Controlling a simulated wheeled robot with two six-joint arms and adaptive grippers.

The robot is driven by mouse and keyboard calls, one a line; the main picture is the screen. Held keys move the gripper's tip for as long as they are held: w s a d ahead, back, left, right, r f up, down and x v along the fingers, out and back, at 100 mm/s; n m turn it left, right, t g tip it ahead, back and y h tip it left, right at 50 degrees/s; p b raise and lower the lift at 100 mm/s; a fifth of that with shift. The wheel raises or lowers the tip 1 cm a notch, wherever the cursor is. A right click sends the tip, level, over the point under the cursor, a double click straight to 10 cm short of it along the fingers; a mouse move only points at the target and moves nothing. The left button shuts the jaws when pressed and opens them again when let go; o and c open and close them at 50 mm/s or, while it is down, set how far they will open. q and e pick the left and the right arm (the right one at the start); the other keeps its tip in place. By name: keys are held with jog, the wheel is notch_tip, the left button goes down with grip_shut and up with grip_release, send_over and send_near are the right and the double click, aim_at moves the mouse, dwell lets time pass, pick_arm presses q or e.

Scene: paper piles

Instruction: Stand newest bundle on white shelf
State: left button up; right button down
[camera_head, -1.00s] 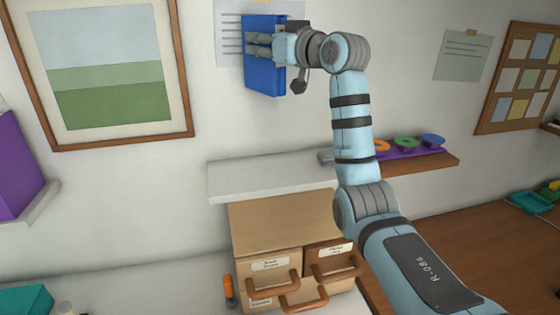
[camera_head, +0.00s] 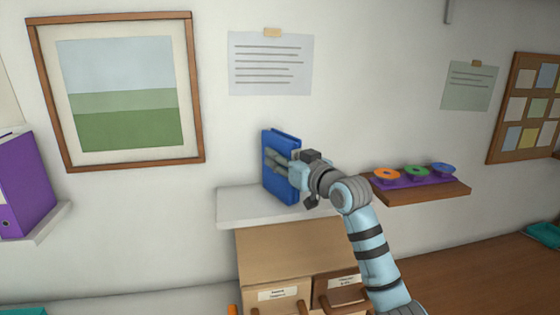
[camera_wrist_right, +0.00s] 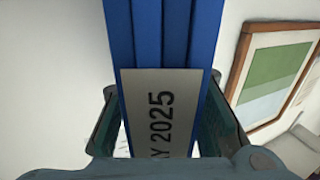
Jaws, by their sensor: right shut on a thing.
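A blue bundle (camera_head: 281,165) is upright in the head view, its lower end at the white shelf (camera_head: 240,206). Whether it bears on the shelf or hangs just above it I cannot tell. My right gripper (camera_head: 280,163) is shut on the bundle from its right side. In the right wrist view the blue bundle (camera_wrist_right: 165,40) lies between the two fingers of my right gripper (camera_wrist_right: 165,110). My left gripper is not in view.
Brown drawers (camera_head: 290,260) stand under the white shelf. A wooden shelf (camera_head: 425,196) with colored discs on a purple base (camera_head: 412,182) is to the right. A purple binder (camera_head: 25,185) stands at the far left. The white shelf's left part is clear.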

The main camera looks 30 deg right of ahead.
jog(key=shift+w+d+f, duration=0.1)
jog(key=shift+f, duration=0.15)
jog(key=c, duration=1.6)
grip_release()
jog(key=o, duration=0.4)
jog(key=shift+r, duration=0.1)
jog(key=s+d+b, duration=0.1)
jog(key=s+b, duration=0.1)
jog(key=s, duration=1)
jog(key=shift+d, duration=0.25)
jog(key=shift+a, duration=0.1)
